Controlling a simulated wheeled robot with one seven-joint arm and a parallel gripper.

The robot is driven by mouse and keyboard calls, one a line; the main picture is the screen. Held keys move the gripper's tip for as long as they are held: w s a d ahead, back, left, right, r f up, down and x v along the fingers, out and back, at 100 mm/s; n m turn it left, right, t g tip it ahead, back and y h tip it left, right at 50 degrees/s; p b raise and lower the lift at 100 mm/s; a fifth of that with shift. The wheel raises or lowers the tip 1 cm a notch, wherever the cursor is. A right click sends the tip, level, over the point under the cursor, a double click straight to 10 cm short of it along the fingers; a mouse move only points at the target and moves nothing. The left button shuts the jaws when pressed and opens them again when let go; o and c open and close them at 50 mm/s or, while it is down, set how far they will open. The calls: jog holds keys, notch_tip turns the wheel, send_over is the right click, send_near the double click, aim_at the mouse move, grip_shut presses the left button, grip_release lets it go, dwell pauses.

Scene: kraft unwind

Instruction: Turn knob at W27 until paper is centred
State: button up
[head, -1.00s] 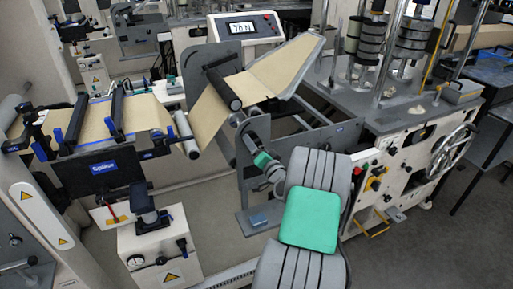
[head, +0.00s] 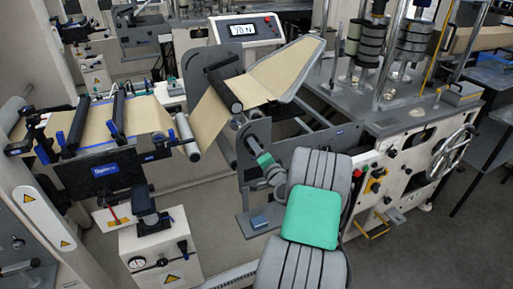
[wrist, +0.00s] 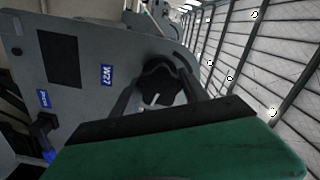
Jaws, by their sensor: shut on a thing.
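The knob (wrist: 160,84) is black and lobed, with a white mark on its face. It sits on a grey plate beside the blue W27 label (wrist: 107,75) in the wrist view. My gripper (wrist: 157,90) is shut on this knob, with one finger on each side of it. In the head view my arm reaches to the grey frame at the centre, and the knob cannot be made out there. The brown paper (head: 272,78) runs from the sloped guide at upper right over a dark roller and down to the flat table at left. I cannot tell how well it is centred.
A display box (head: 243,29) stands behind the paper. A machine with a handwheel (head: 452,152) is on the right, and a beige cabinet (head: 157,245) stands at lower left. Open grey floor lies at lower right.

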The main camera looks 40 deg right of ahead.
jog(key=shift+m+p, duration=0.3)
jog(key=shift+m, duration=0.9)
jog(key=m+p, duration=0.2)
jog(key=m, duration=0.2)
jog(key=shift+r, duration=0.1)
jog(key=shift+m, duration=0.9)
jog(key=m+p, duration=0.2)
jog(key=m, duration=0.1)
jog(key=shift+m, duration=0.4)
jog(key=shift+m+p, duration=0.45)
jog(key=shift+m, duration=0.35)
jog(key=o, duration=1.4)
jog(key=shift+s, duration=0.1)
jog(key=b+v, duration=0.1)
jog(key=v, duration=0.6)
